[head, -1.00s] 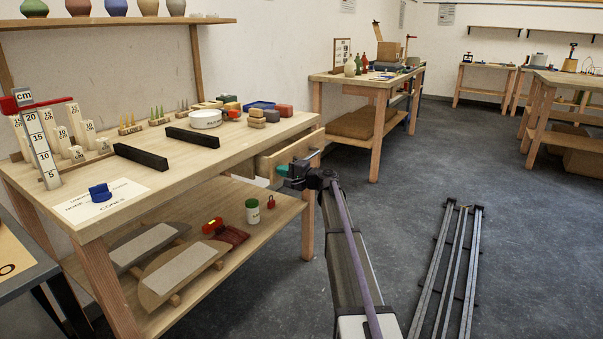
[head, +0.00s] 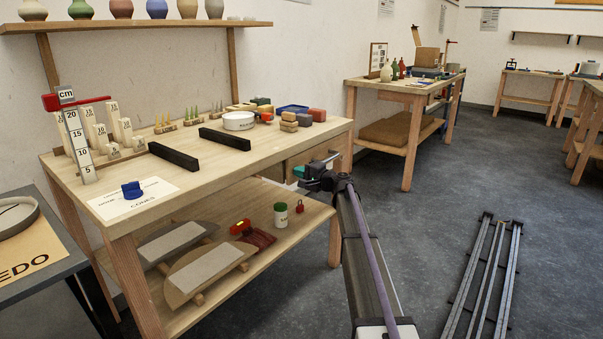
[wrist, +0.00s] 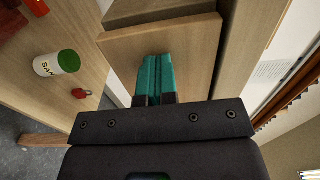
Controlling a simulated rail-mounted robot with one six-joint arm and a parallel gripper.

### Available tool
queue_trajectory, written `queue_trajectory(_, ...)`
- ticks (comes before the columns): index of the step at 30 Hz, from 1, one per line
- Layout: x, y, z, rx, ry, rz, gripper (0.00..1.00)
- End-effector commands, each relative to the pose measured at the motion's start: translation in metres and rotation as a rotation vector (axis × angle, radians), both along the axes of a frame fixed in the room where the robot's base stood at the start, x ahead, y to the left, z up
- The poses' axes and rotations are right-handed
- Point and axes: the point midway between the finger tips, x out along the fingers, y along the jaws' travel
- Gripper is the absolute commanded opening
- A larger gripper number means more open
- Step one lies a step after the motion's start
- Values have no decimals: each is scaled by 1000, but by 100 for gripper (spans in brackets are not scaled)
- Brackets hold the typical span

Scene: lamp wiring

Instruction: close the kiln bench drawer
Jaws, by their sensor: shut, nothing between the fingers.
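The kiln bench (head: 225,160) is a pale wooden table along the left wall. Its drawer (head: 308,158) is below the top near the right end, and its front still stands out from the bench. My gripper (head: 299,172) is at the drawer front, with its teal fingers shut and empty. In the wrist view the fingers (wrist: 155,78) point at the plain wooden drawer front (wrist: 190,48) and seem to touch it. The exact contact is hidden. My arm partly covers the drawer in the head view.
The lower shelf (head: 255,243) holds a green-lidded jar (head: 281,214), a red padlock (head: 300,206) and half-round boards (head: 205,268). Blocks and cones stand on the bench top. A bench leg (head: 335,240) is close to my arm. Floor rails (head: 485,275) lie to the right.

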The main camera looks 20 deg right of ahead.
Motion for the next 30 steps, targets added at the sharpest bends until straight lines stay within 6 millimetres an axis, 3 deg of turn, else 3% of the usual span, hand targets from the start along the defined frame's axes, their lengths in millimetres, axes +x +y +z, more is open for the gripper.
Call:
queue_trajectory(2,-1,0,2,8,-2,0,0)
queue_trajectory(5,-19,-9,2,6,-2,0,0)
queue_trajectory(12,-80,-46,1,3,-1,3,0)
queue_trajectory(16,-104,-62,1,2,-1,4,0)
queue_trajectory(22,-117,-72,1,2,-1,5,0)
queue_trajectory(30,-122,-67,-7,-39,22,42,0)
